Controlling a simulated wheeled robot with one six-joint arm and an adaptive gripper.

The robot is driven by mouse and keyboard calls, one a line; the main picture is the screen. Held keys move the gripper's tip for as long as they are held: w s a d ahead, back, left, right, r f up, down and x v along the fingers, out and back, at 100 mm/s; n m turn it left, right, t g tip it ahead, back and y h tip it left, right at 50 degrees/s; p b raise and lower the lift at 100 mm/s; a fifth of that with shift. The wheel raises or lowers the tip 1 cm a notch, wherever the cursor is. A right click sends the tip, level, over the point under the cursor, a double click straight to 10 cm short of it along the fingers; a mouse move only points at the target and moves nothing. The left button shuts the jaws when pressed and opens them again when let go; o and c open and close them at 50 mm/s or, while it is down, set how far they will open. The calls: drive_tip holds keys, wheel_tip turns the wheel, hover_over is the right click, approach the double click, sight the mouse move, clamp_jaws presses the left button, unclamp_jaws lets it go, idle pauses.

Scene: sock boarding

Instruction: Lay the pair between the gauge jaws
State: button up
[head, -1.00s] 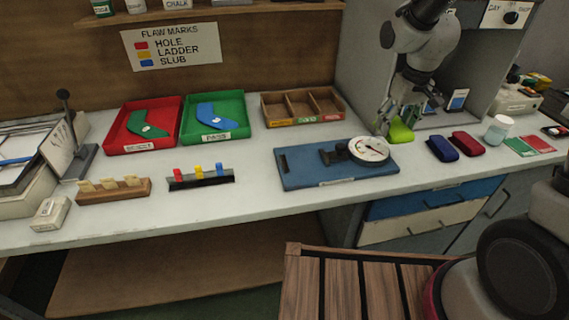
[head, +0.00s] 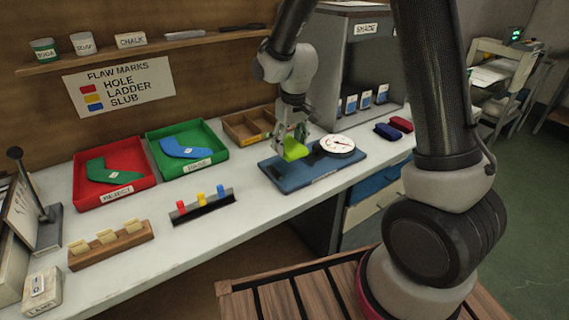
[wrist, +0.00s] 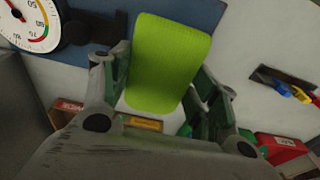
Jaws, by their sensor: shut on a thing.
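My gripper (head: 291,137) is shut on a lime green pair (head: 294,151) of socks. It holds the pair over the left part of the blue gauge board (head: 300,178). The gauge's round white dial (head: 338,144) is just right of the pair. In the wrist view the pair (wrist: 168,65) is between my fingers, with the dial (wrist: 32,22) at upper left and the blue board (wrist: 88,28) behind. I cannot tell whether the pair touches the board.
A red tray (head: 112,199) and a green tray (head: 193,172) hold flat sock shapes at left. A rack of coloured markers (head: 203,206) stands left of the board. A wooden box (head: 240,133) is behind. Blue and red pairs (head: 388,132) lie at right.

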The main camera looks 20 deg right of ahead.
wheel_tip(320, 180, down, 6)
drive_tip(key=shift+f, duration=0.1)
idle(0.4)
drive_tip(key=o, duration=1.1)
